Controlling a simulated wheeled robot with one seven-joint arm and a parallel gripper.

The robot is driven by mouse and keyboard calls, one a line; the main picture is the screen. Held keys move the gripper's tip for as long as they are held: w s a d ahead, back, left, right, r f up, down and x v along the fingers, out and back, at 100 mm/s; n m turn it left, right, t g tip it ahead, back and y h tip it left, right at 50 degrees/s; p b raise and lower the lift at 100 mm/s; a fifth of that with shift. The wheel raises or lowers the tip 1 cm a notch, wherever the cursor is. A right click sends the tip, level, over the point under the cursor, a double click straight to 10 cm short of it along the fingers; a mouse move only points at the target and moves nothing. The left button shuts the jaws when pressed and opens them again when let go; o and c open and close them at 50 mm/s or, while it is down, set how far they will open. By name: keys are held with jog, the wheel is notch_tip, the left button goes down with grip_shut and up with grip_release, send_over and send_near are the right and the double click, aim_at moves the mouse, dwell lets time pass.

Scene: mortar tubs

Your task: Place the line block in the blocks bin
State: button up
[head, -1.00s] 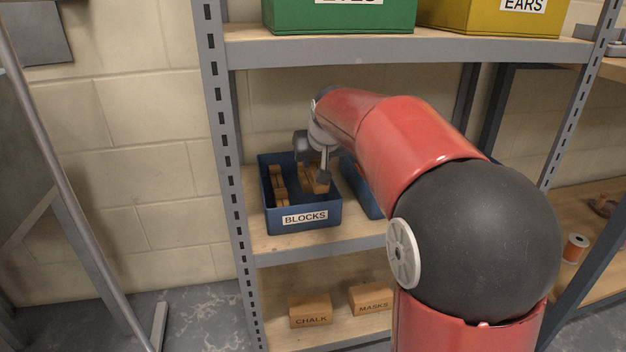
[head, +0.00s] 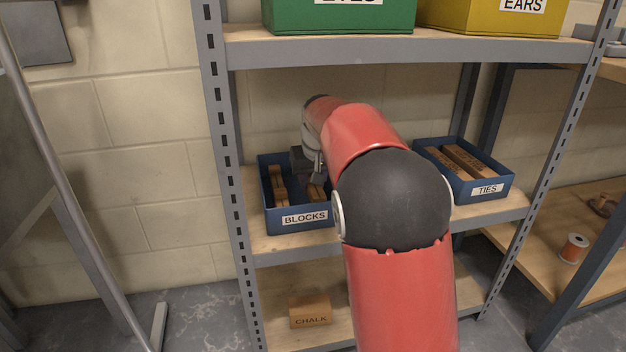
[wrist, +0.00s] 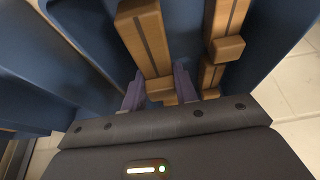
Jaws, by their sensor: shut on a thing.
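The blue blocks bin (head: 274,226), labelled BLOCKS, stands on the middle shelf, partly hidden by my arm. My gripper (head: 317,183) is over the right part of this bin. In the wrist view my gripper (wrist: 160,86) is shut on the line block (wrist: 146,38), a wooden piece with a dark groove along it. The line block also shows in part in the head view (head: 316,193), low within the bin's outline. Whether it touches the bin floor I cannot tell.
Other wooden blocks (head: 278,184) lie along the bin's left side; they show beside the held block in the wrist view (wrist: 226,48). A blue bin labelled TIES (head: 487,190) stands to the right. The upper shelf (head: 400,48) is above my arm. A CHALK box (head: 310,312) sits below.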

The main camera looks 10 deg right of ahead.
jog(key=shift+f, duration=0.2)
jog(key=shift+f+b, duration=0.3)
jog(key=shift+f, duration=0.2)
jog(key=o, duration=0.8)
jog(key=shift+r, duration=0.15)
